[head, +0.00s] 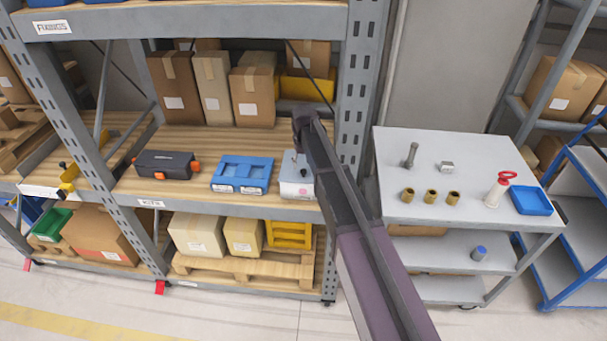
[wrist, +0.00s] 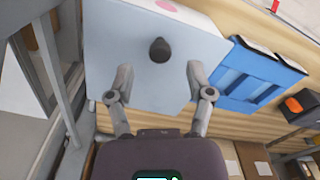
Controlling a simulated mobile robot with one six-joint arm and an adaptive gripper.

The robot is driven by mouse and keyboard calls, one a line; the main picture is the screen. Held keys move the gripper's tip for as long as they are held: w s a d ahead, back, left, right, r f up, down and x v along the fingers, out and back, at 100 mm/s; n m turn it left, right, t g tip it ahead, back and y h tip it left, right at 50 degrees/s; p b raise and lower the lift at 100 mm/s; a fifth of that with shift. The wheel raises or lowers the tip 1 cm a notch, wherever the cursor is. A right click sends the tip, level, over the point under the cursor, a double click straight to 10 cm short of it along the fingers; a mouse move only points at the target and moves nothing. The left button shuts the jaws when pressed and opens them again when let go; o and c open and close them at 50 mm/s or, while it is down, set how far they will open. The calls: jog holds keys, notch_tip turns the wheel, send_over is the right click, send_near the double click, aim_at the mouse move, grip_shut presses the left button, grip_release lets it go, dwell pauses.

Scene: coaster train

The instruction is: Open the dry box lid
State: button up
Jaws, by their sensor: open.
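The dry box (head: 293,188) is a pale grey-white box on the wooden middle shelf, beside the right upright, partly hidden by my arm. In the wrist view its light lid (wrist: 110,45) fills the upper middle, with a dark round knob (wrist: 160,50) on top and a pink mark at the far edge. The lid looks closed. My gripper (wrist: 159,70) is open and empty, its two fingers apart on either side of the knob's line, with the knob just beyond the tips. In the head view my gripper (head: 298,148) hangs over the box; contact cannot be told.
A blue tray (head: 242,174) stands close left of the box, and a dark case (head: 166,165) with orange latches is farther left. Cardboard boxes (head: 252,97) stand behind. The shelf's upright (head: 352,100) is close on the right. A grey cart (head: 450,180) stands to the right.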

jog(key=shift+f+b, duration=1.15)
jog(key=shift+f, duration=0.3)
grip_shut()
